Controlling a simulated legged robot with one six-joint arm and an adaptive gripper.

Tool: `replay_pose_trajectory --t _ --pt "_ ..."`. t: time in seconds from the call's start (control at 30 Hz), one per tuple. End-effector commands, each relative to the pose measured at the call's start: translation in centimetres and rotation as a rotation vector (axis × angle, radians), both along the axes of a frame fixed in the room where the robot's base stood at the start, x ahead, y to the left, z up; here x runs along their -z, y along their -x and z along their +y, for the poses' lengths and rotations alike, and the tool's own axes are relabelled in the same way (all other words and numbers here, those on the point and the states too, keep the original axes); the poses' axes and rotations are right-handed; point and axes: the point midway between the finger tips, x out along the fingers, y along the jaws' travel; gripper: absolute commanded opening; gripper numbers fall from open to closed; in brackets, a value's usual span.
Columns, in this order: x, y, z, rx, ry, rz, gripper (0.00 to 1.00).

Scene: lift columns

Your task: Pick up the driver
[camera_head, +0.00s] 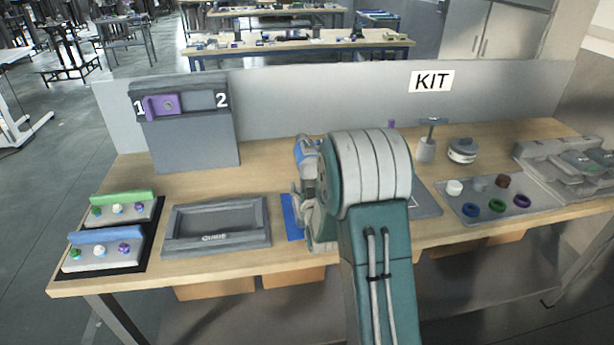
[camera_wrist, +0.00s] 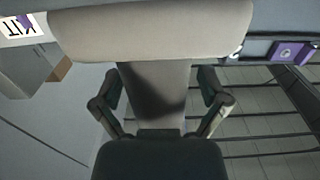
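A T-handled tool, which looks like the driver (camera_head: 432,127), stands upright in a grey cylindrical holder (camera_head: 426,150) toward the back right of the table, below the KIT sign.
A round grey part (camera_head: 462,150) stands right of the driver. A tray (camera_head: 513,204) with several coloured rings and a grey fixture (camera_head: 570,165) are farther right. Left are a GUIDE tray (camera_head: 215,246), button boxes (camera_head: 105,256) and an upright panel (camera_head: 190,145) with a purple slider (camera_head: 162,105).

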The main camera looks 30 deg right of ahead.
Motion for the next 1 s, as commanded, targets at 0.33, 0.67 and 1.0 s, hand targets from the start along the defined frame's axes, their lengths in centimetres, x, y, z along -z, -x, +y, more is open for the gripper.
replay_pose_trajectory --t 0.33,0.67,1.0 --pt "-0.2 -0.1 0.0 0.0 0.003 -0.005 0.0" --pt "-1.4 0.0 0.0 0.0 0.002 -0.009 0.0" --pt "-7.0 2.8 -1.0 0.002 0.004 -0.011 0.0"
